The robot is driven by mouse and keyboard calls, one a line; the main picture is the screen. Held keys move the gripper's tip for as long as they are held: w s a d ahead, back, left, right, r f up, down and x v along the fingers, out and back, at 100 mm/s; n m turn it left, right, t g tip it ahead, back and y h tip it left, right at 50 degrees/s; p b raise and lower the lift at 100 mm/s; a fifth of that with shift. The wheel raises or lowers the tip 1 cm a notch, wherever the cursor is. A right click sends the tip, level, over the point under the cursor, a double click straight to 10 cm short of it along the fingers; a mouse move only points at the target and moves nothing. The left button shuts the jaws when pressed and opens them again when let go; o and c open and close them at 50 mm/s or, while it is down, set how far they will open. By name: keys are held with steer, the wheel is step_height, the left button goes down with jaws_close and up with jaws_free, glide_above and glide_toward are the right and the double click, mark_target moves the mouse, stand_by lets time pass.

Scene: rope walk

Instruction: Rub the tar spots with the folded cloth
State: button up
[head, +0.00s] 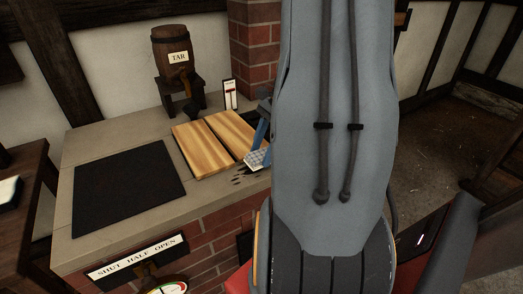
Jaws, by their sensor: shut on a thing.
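My gripper (260,135) shows as a blue piece beside my large grey arm, over the right part of the stone counter. It is shut on the folded cloth (256,159), a pale checked pad. The cloth is at the dark tar spots (239,180) on the counter, near the front corner of the wooden boards. Whether the cloth presses on the counter I cannot tell. My arm hides the counter to the right of the cloth, so any further spots there are hidden.
Two wooden boards (196,150) lie left of the cloth. A black mat (128,186) covers the counter's left. A barrel labelled TAR (171,47) stands on a stand at the back, near a small gauge card (230,94) and a brick pillar (254,42). A sign reads SHUT HALF OPEN (137,257).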

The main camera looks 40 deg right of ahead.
mark_target(250, 158)
steer(key=shift+f+b, duration=0.4)
steer(key=shift+f, duration=0.55)
stand_by(0.6)
